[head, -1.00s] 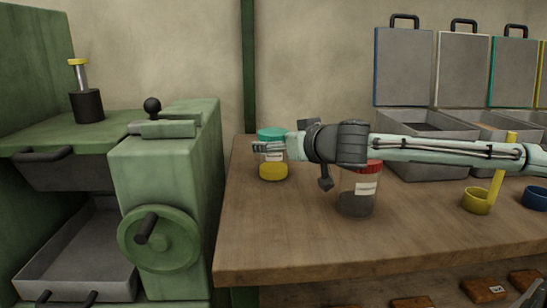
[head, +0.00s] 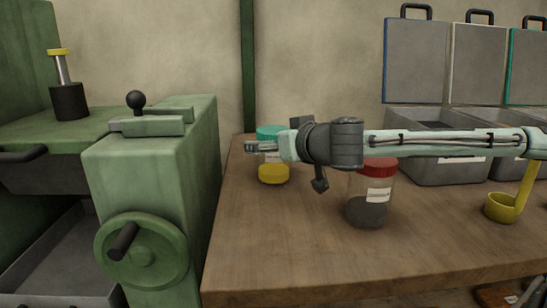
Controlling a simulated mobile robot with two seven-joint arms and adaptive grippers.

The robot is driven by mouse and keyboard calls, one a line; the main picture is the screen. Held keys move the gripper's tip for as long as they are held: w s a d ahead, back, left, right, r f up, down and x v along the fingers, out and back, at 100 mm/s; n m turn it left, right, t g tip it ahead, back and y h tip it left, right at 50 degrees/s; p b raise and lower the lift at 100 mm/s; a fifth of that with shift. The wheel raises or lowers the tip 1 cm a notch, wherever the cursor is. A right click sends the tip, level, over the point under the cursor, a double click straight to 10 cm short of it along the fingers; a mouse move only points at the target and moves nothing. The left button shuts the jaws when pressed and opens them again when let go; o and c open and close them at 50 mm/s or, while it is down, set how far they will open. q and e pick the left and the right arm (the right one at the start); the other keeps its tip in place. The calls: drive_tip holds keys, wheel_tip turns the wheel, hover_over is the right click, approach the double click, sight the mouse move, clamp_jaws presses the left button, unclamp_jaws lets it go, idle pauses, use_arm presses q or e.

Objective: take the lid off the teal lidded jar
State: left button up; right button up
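The teal lidded jar (head: 273,174) stands upright on the wooden bench near its far left corner. It is clear with yellow contents, and its teal lid (head: 269,131) is on top. My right gripper (head: 252,147) reaches in from the right and points left. It overlaps the jar just below the lid, hiding part of the jar's middle. I cannot tell whether it touches the jar. Its fingers are seen from the side, so their opening is unclear. My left gripper is not in view.
A red-lidded jar (head: 376,169) with dark contents stands under my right forearm, close to it. A green machine with a handwheel (head: 145,252) stands left. The bench front is clear.

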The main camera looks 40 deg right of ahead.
sight(274, 129)
drive_tip(key=shift+r, duration=0.1)
drive_tip(key=c, duration=1.5)
drive_tip(key=shift+r, duration=0.1)
drive_tip(key=shift+r, duration=0.25)
wheel_tip(274, 129, up, 4)
drive_tip(key=shift+f+p, duration=0.25)
drive_tip(key=shift+p, duration=0.25)
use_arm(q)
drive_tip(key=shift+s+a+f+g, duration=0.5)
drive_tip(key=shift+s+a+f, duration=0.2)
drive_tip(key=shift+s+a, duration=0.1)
use_arm(e)
drive_tip(key=s+a+r, duration=0.4)
drive_tip(key=a+r, duration=0.2)
drive_tip(key=a, duration=0.5)
drive_tip(key=shift+s+r, duration=0.15)
drive_tip(key=shift+r, duration=0.25)
